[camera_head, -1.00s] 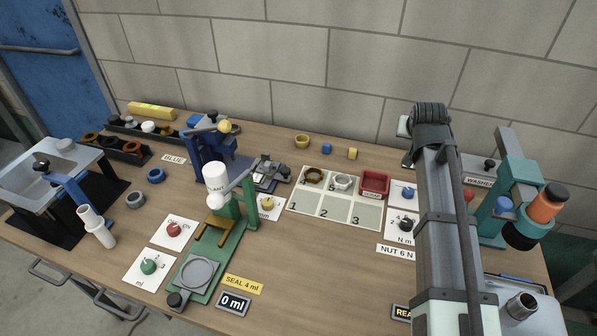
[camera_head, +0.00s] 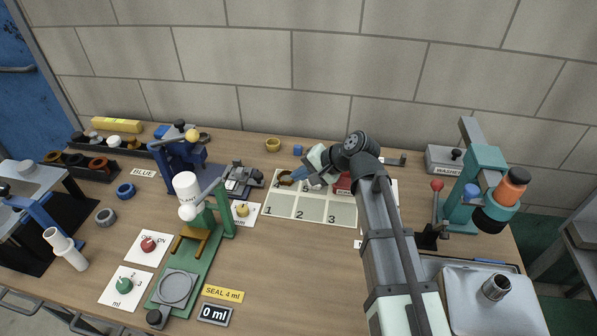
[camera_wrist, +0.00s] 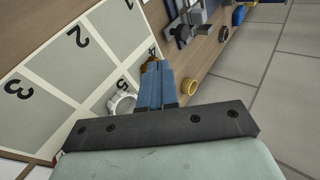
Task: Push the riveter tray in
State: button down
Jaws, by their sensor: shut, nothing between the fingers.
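No label marks a riveter. A blue lever press (camera_head: 178,152) with a yellow knob stands at the back left. A grey metal fixture (camera_head: 240,180) sits on a blue base to its right; I cannot tell whether this is the tray. My gripper (camera_head: 297,174) has blue fingers and is shut and empty. It is over the back of the numbered mat, right of the fixture and apart from it. In the wrist view, the shut fingers (camera_wrist: 155,68) point past a white ring (camera_wrist: 122,103) toward the blue press side.
A green sealant stand (camera_head: 200,245) with a round grey plate is in front left. A teal machine (camera_head: 480,180) and a metal tray (camera_head: 455,300) are at right. The front middle table is clear.

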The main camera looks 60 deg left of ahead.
aim_at(238, 172)
jog(key=x, duration=0.7)
jog(key=shift+a+f, duration=0.15)
jog(key=shift+s+a, duration=0.3)
jog(key=shift+a, duration=0.2)
jog(key=shift+s+a, duration=0.3)
jog(key=shift+a, duration=0.2)
jog(key=shift+s+a, duration=0.45)
jog(key=shift+a, duration=0.2)
jog(key=shift+s+a, duration=0.3)
jog(key=shift+a, duration=0.05)
jog(key=s+a, duration=0.5)
jog(key=shift+s+a, duration=0.3)
jog(key=shift+a, duration=0.1)
jog(key=shift+s+a, duration=0.25)
jog(key=shift+s, duration=0.25)
